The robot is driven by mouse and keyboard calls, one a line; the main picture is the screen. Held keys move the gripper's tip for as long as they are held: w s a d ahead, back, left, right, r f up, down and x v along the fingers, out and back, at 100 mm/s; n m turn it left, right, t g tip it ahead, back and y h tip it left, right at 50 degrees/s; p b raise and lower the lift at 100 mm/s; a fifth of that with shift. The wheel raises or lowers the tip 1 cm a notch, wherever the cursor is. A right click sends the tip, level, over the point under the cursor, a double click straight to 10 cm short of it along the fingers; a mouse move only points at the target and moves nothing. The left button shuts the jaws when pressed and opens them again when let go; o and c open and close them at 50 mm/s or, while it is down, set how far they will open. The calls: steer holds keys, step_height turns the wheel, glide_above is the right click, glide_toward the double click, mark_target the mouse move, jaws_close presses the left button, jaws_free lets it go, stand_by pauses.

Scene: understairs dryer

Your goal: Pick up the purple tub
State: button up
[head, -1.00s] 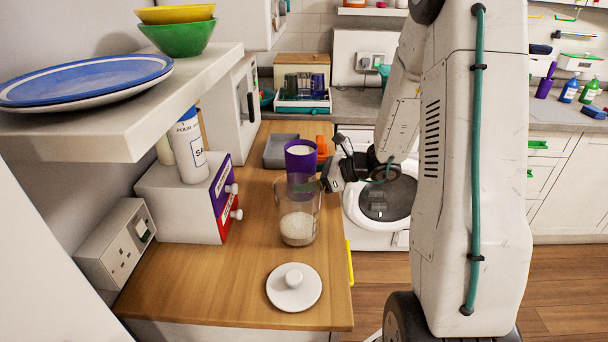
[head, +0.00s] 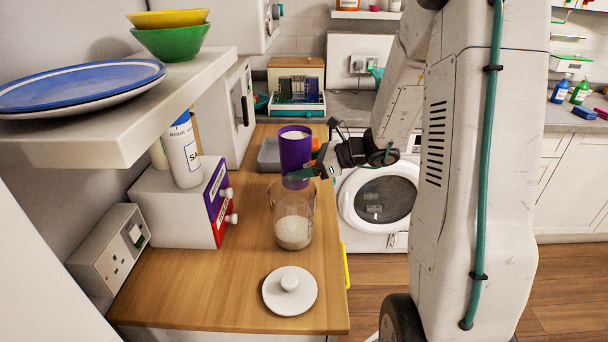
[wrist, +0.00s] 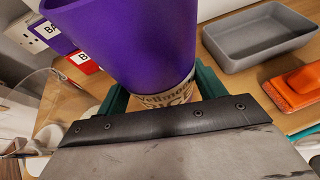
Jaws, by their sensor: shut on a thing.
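The purple tub (head: 295,148) is upright, just behind the clear jar in the head view. My gripper (head: 304,173) is shut on its lower part from the right. In the wrist view the tub (wrist: 135,40) stands between my green fingers (wrist: 160,98), with a pale printed label partly reading "RICE" near its lower end. The tub appears raised off the wooden counter (head: 200,300); its underside is hidden. Something pale shows inside its top in the head view.
The clear jar (head: 294,232) with pale grains stands close in front of the tub. A white lid (head: 289,291) lies nearer. A grey tray (wrist: 262,35) and an orange object (wrist: 297,88) sit behind. A shelf (head: 120,125) with plates overhangs the left.

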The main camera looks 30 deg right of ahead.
mark_target(290, 147)
step_height(290, 147, up, 13)
stand_by(1.0)
steer(key=w+f, duration=0.1)
steer(key=f, duration=0.1)
steer(key=a+f+n+g+y, duration=0.1)
steer(key=f, duration=0.2)
steer(key=w+f+n, duration=0.1)
steer(key=f, duration=0.2)
steer(key=shift+w+a+f+g+y, duration=0.15)
steer(key=shift+w+a+g+y, duration=0.15)
steer(key=shift+w+a+g, duration=0.1)
steer(key=f+n+g, duration=0.1)
steer(key=f, duration=0.1)
steer(key=a+f+n+g+y, duration=0.1)
steer(key=f+n+g, duration=0.1)
steer(key=f, duration=0.1)
steer(key=f+n+g+y, duration=0.1)
steer(key=f+g, duration=0.1)
steer(key=f, duration=0.1)
steer(key=shift+a+f+n, duration=0.1)
steer(key=shift+a+n, duration=0.3)
steer(key=shift+s+f+n+g, duration=0.1)
steer(key=shift+f+n+g, duration=0.2)
steer(key=shift+g, duration=0.2)
steer(key=shift+s+n+g, duration=0.15)
steer(key=shift+n+g, duration=0.25)
steer(key=shift+s+d+r+n+g, duration=0.1)
steer(key=shift+s+r+n+g, duration=0.2)
steer(key=shift+n+g, duration=0.15)
